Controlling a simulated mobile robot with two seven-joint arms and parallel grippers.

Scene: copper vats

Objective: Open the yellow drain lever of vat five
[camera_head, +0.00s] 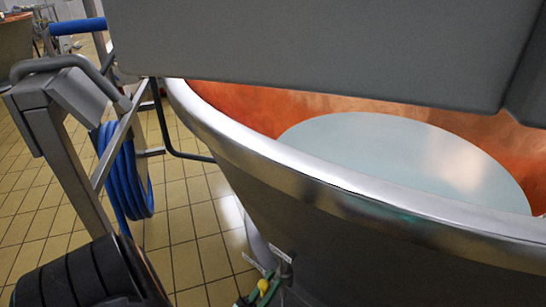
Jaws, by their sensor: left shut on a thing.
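The vat (330,190) fills the right half of the view, with a shiny steel rim, a copper inside and pale liquid in it. No number shows on it. Low on its outside, at the bottom edge of the picture, is the small yellow drain lever (264,286) beside a metal outlet fitting. My left gripper (261,294) is small and partly cut off there, with green parts at the lever. It is shut on the lever. The lever's full length and exact angle are hidden. My right gripper is out of view.
A grey metal frame (62,140) with a coiled blue hose (130,178) stands at the left. A large grey panel (310,45) covers the top. Tiled floor (190,215) is clear between frame and vat. Another copper vat (14,40) stands far left.

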